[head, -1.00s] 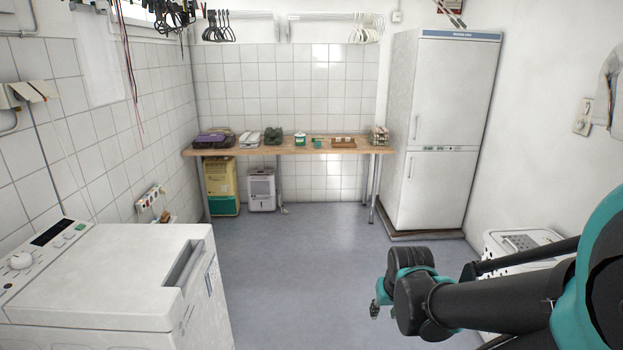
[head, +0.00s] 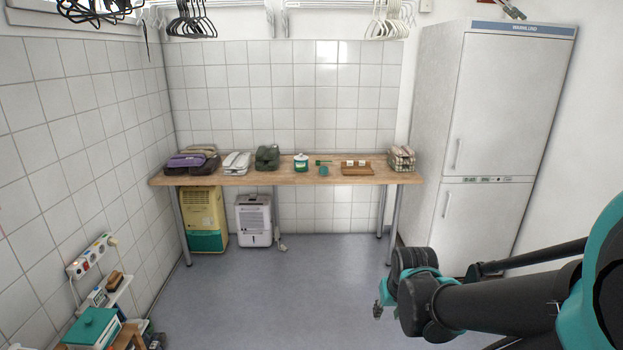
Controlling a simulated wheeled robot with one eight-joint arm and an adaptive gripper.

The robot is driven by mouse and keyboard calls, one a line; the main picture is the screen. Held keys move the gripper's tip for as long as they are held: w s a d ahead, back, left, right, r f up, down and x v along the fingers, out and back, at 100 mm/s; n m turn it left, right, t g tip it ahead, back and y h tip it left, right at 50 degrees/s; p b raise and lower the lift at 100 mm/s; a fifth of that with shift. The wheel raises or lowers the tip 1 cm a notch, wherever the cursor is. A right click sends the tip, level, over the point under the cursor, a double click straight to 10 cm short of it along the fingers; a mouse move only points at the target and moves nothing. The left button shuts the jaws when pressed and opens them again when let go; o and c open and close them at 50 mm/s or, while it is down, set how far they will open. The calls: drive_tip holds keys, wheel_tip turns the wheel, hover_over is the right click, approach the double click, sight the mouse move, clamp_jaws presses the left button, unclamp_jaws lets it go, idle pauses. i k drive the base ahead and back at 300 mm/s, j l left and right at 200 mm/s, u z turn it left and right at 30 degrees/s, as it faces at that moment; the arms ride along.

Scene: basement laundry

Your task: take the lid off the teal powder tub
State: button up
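A small teal and white tub (head: 301,163) stands upright on the wooden table against the back wall. Its lid (head: 301,156) looks pale with a small knob and sits on top. My gripper (head: 378,309) hangs at the lower right in the foreground, well short of the table and far from the tub. Only a small part of it shows beside my arm, so its fingers cannot be made out.
Beside the tub on the table (head: 235,179) are a green scoop-like thing (head: 323,163), a small teal cup (head: 324,171) and a wooden tray (head: 357,170). A dehumidifier (head: 254,220) stands below. A teal box (head: 92,327) sits lower left. The middle floor is clear.

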sight(299, 165)
drive_tip(key=i, duration=1.9)
